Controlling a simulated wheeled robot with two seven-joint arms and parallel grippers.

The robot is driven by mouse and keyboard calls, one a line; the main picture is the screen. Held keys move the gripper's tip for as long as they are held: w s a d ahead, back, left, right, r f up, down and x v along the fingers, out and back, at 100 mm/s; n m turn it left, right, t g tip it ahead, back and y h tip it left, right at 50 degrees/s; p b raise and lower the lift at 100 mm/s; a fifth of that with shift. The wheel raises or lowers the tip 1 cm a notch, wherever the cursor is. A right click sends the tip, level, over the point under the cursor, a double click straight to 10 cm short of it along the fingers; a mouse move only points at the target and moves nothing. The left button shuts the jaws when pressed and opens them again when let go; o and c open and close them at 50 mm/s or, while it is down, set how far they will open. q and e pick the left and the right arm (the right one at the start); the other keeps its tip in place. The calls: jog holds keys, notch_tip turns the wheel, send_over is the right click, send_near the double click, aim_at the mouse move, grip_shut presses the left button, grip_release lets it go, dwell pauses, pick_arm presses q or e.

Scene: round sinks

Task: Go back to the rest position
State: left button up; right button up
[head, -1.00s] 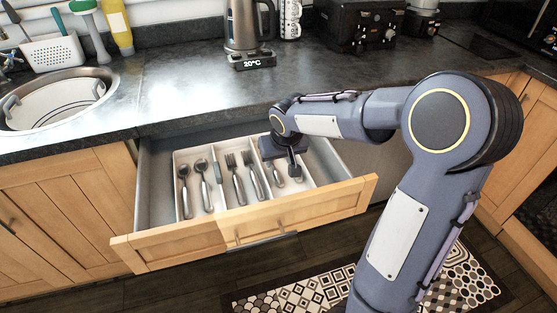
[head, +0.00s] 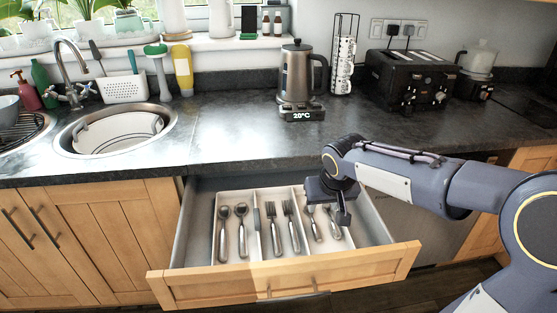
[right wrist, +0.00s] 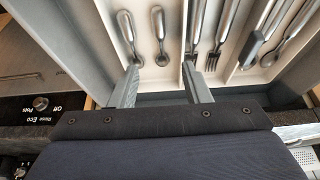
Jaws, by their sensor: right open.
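My right gripper (head: 340,206) is over the right part of the open drawer (head: 285,277). In the right wrist view its two fingers (right wrist: 162,88) are apart with nothing between them. Below it is the white cutlery tray (head: 249,229) with spoons (head: 241,230), forks (head: 291,225) and other cutlery in its compartments. In the right wrist view, two pieces of cutlery (right wrist: 160,35) lie in the compartment just beyond the fingertips, apart from them. In the head view the gripper hides part of the right compartment. My left gripper is not in view.
The drawer sticks out from the counter (head: 215,145). A kettle (head: 297,78), a toaster (head: 410,80) and a cup rack (head: 344,60) stand at the back. A round sink (head: 115,130) is at the left. The counter's middle is clear.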

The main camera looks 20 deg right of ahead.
jog(key=s+a+r+y+p, duration=0.2)
jog(key=s+a+r+p, duration=0.2)
jog(key=s, duration=0.7)
jog(key=s+a+r+n+t+y+p, duration=0.1)
jog(key=s+a+r+p, duration=0.3)
jog(key=s, duration=0.7)
jog(key=shift+a+r+y+p, duration=0.3)
jog(key=shift+a+y+p, duration=0.6)
jog(key=shift+a, duration=0.05)
